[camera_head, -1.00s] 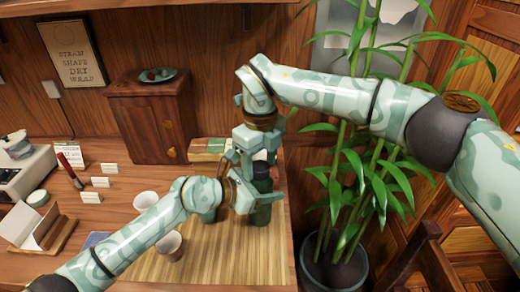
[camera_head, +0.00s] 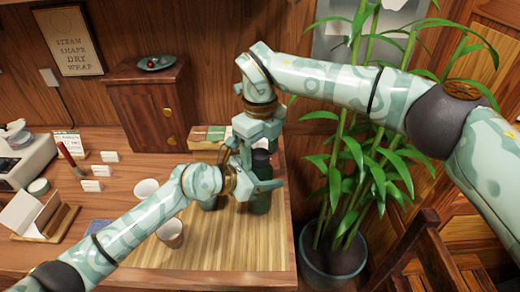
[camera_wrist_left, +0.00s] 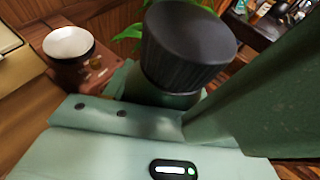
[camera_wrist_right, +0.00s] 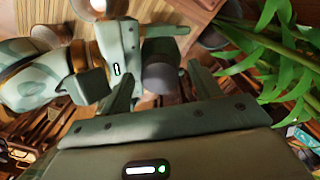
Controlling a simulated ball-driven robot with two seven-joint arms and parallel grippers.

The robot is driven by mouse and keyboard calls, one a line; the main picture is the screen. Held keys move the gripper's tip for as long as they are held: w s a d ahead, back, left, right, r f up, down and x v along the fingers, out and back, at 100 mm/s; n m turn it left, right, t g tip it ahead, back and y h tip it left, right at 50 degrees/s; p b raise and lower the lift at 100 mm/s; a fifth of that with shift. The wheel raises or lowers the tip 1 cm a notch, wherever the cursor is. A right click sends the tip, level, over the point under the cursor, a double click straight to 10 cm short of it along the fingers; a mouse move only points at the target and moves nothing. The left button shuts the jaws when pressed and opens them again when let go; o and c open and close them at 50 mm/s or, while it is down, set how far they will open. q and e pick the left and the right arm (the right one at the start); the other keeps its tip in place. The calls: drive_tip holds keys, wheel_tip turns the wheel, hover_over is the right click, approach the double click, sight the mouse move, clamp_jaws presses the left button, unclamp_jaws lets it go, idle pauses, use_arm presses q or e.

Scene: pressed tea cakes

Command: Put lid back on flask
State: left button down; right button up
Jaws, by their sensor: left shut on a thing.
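A dark green flask (camera_head: 261,199) stands upright near the right edge of the bamboo mat. My left gripper (camera_wrist_left: 160,101) is shut around the flask's body. A black ridged lid (camera_wrist_left: 188,45) sits at the top of the flask in the left wrist view, and no clear gap shows under it. The lid also shows in the head view (camera_head: 262,161). My right gripper (camera_wrist_right: 160,82) points down from above. Its fingers stand apart on either side of the lid (camera_wrist_right: 161,77), with visible gaps. The flask's lower front is partly hidden by my left gripper.
A potted plant (camera_head: 333,262) stands close to the right of the table. A wooden cabinet (camera_head: 140,108) and a small stack of boxes (camera_head: 206,133) are behind.

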wheel_tip(320, 180, up, 12)
idle(0.6)
use_arm(q)
drive_tip(key=shift+c, duration=2.1)
unclamp_jaws()
drive_tip(key=p+v, duration=0.2)
drive_tip(key=v, duration=1.4)
drive_tip(key=shift+p, duration=0.35)
use_arm(e)
drive_tip(key=r, duration=0.3)
drive_tip(key=shift+s+r, duration=0.2)
drive_tip(key=shift+r, duration=0.1)
